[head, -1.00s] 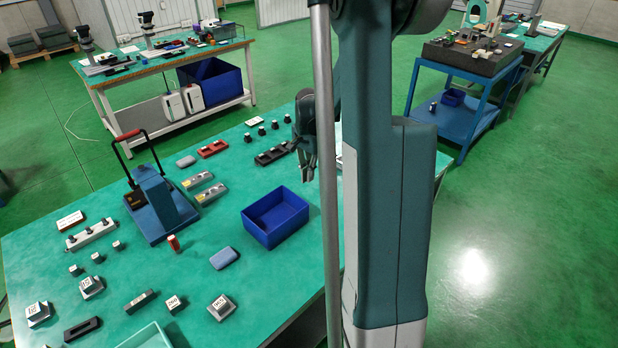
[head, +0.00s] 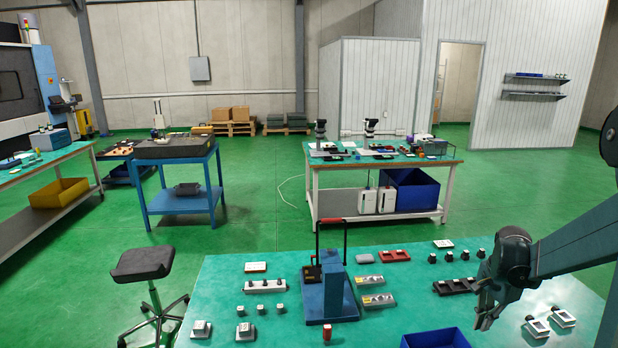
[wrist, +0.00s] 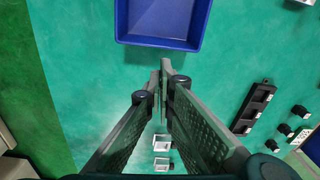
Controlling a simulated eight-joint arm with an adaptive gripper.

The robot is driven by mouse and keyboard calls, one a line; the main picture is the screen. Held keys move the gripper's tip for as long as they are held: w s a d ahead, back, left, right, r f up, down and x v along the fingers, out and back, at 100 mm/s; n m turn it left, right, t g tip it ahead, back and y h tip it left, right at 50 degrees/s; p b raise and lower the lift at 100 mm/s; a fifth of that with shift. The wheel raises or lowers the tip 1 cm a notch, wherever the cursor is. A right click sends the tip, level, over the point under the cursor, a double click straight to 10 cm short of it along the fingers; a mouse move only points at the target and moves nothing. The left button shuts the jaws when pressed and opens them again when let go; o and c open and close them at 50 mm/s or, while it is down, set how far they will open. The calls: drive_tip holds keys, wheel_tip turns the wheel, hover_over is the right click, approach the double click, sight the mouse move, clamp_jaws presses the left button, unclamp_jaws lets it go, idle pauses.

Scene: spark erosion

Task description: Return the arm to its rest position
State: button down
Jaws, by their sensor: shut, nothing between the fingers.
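My gripper (head: 486,312) is over the right part of the green-topped table (head: 230,275) in the head view. Its fingers point down and are shut, with nothing between them. In the wrist view the two fingers of my gripper (wrist: 162,72) come together over bare green table top. My arm reaches in from the right edge of the head view. An empty blue bin (wrist: 160,42) lies beyond the fingertips in the wrist view. The same bin shows at the bottom edge of the head view (head: 436,340), partly cut off.
A blue press-like stand (head: 338,290) with a red-gripped handle stands mid-table. A dark rack (wrist: 254,107) and several small black-and-white pieces lie right of my fingers in the wrist view. Two white-framed blocks (head: 550,322) lie right of my gripper. A stool (head: 150,265) stands left of the table.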

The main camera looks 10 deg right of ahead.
drive_tip(key=s+a+r+n+t, duration=0.15)
drive_tip(key=a+r+n, duration=0.35)
drive_tip(key=a, duration=0.5)
drive_tip(key=s+a+r+n+t, duration=0.1)
drive_tip(key=s+a+r+n, duration=0.15)
drive_tip(key=a+r, duration=0.7)
drive_tip(key=s+a+r+n+t, duration=0.1)
drive_tip(key=s+a+n+t, duration=0.3)
drive_tip(key=s+a+n, duration=0.5)
drive_tip(key=shift+s+a, duration=2.7)
drive_tip(key=shift+a, duration=2.2)
